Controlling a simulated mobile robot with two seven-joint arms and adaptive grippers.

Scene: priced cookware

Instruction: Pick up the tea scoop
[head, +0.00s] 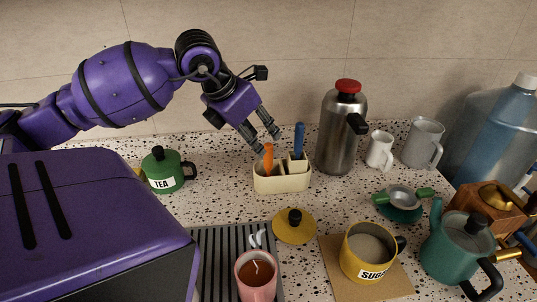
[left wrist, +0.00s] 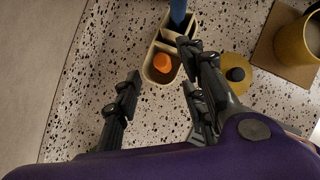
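A cream caddy (head: 282,182) stands on the speckled counter and holds an orange-handled utensil (head: 268,158) and a blue-handled utensil (head: 299,140). Their lower ends are hidden inside, so I cannot tell which is the tea scoop. My left gripper (head: 264,140) is above the caddy, close to the orange handle. In the left wrist view its fingers (left wrist: 158,80) are spread with nothing between them. There the orange handle (left wrist: 162,63) shows end-on in one caddy compartment, and the blue handle (left wrist: 178,12) stands in another. My right gripper is not in view.
A steel flask (head: 341,132) stands right of the caddy. A green TEA canister (head: 163,172) stands to the left. A yellow lid (head: 294,231), an open yellow SUGAR pot (head: 368,255) and a pink mug (head: 256,281) are in front. A teal teapot (head: 458,248) is at right.

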